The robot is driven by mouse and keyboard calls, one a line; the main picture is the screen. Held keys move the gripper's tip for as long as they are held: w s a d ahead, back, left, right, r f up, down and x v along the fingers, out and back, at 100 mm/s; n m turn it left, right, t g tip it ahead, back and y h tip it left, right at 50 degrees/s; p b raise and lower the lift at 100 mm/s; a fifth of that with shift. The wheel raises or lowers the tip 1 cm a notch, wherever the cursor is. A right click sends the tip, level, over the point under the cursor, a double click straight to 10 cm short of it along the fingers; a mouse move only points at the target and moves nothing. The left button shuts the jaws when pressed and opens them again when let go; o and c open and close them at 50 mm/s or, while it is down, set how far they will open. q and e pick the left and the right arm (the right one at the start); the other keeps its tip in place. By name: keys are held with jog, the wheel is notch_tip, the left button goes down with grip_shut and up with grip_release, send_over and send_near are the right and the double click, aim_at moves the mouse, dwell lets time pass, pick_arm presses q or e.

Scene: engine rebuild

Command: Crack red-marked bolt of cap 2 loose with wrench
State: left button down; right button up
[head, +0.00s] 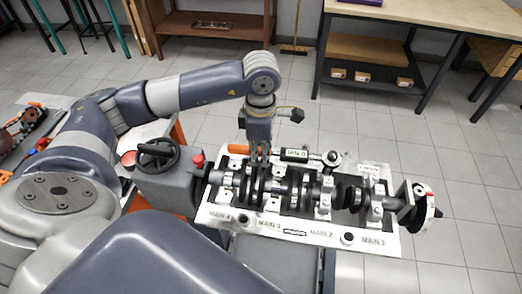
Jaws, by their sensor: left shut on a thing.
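The torque-style wrench (295,155), with an orange handle end and a dark labelled body, lies roughly level across the far side of the engine block. My left gripper (260,153) points down and is shut on the wrench between the orange end and the label. The wrench's round head (332,158) is at the far end of cap 2 (325,198), above the MAIN 2 label. The head seems to cover the far bolt there; I cannot see a red mark or tell whether it is seated. My right gripper is not in view.
The crankshaft (298,188) lies in the white-plated block (270,228), with other caps along it. A grey stand with a black handwheel (158,155) and red knob (198,160) is at the left. A flanged disc (428,205) is at the right end. Benches stand behind.

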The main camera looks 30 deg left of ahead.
pick_arm(q)
jog(key=shift+s+d+n, duration=0.3)
jog(key=shift+s+n, duration=0.1)
jog(key=shift+s, duration=0.2)
jog(key=shift+s+d, duration=0.1)
jog(key=shift+s+d+n, duration=0.4)
jog(key=shift+s+n, duration=0.2)
dwell(0.5)
jog(key=shift+s+d+n, duration=0.45)
jog(key=shift+s+n, duration=0.05)
jog(key=shift+s, duration=0.1)
jog(key=shift+b, duration=0.55)
jog(key=shift+w+a+m+b, duration=0.5)
jog(key=shift+w+a+b, duration=0.1)
jog(key=shift+w, duration=0.1)
dwell(1.0)
jog(key=shift+b, duration=0.3)
dwell(0.4)
